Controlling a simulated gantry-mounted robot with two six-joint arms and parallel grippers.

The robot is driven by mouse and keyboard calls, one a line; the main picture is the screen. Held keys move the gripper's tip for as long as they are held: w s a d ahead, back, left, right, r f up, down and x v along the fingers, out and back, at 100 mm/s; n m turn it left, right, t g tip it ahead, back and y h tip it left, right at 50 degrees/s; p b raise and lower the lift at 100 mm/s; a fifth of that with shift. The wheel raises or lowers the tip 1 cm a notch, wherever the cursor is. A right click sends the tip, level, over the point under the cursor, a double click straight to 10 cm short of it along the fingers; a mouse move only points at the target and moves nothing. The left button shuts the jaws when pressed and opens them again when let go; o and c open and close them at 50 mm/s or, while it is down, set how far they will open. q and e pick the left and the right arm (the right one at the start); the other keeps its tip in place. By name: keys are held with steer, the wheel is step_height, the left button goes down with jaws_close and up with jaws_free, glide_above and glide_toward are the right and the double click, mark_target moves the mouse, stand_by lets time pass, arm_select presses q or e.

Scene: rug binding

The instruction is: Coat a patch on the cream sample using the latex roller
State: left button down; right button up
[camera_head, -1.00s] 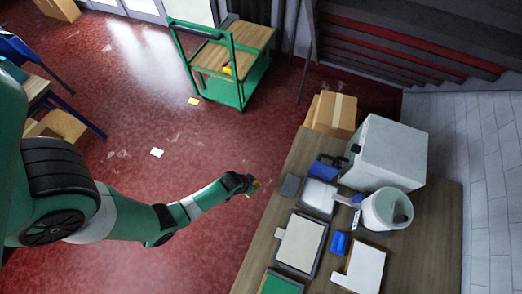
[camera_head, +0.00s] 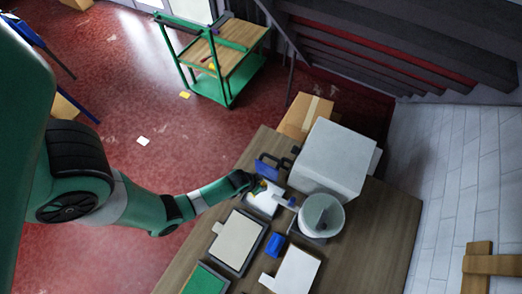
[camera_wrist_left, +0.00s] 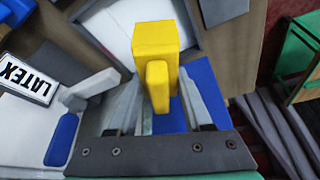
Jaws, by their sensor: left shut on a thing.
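My left gripper (camera_head: 262,187) is shut on a yellow block-like object (camera_wrist_left: 158,65), held over the edge of a white tray (camera_head: 256,206). The wrist view shows the yellow object between the grey fingers. A small tool with a white part (camera_wrist_left: 92,88) and a blue part (camera_wrist_left: 60,140), perhaps the latex roller, lies beside it, near a LATEX label (camera_wrist_left: 27,78). A cream panel (camera_head: 238,238), likely the cream sample, lies in a dark frame nearer the table's front. My right gripper is in neither current view.
A white bucket (camera_head: 323,215) and large white box (camera_head: 332,160) stand to the right. A blue object (camera_head: 268,168) lies just beyond the gripper. A blue block (camera_head: 275,244), white panel (camera_head: 298,271) and green panel (camera_head: 205,280) are closer.

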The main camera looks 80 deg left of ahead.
arm_select(q)
steer(key=shift+w+f+b, duration=0.1)
steer(key=shift+f+b, duration=2.3)
steer(key=shift+f, duration=0.3)
steer(key=shift+f+b, duration=0.45)
steer(key=shift+f, duration=0.15)
step_height(320, 180, up, 7)
steer(key=p, duration=0.7)
steer(key=shift+r, duration=0.15)
